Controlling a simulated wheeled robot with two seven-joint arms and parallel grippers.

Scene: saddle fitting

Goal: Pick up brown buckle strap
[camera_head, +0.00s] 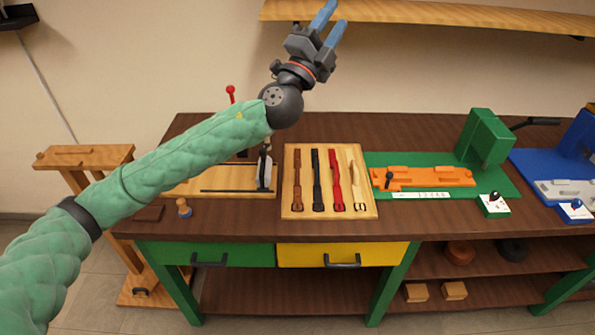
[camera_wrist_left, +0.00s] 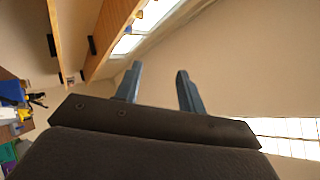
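The brown buckle strap (camera_head: 297,181) lies lengthwise on a light wooden board (camera_head: 289,158) on the workbench. It is the leftmost of the straps there, with its buckle at the near end. My left gripper (camera_head: 330,20) is raised high above the bench, near the wall shelf, far from the strap. Its two blue fingers are apart with nothing between them. They also show apart and empty in the left wrist view (camera_wrist_left: 158,82). My right gripper is in neither view.
Beside it lie a black strap (camera_head: 316,180), a red strap (camera_head: 334,180) and a cream strap (camera_head: 357,185). A green press (camera_head: 487,138) with an orange fixture (camera_head: 430,176) stands right. A red-knobbed lever (camera_head: 231,90) rises behind my arm. A wall shelf (camera_head: 430,18) hangs above.

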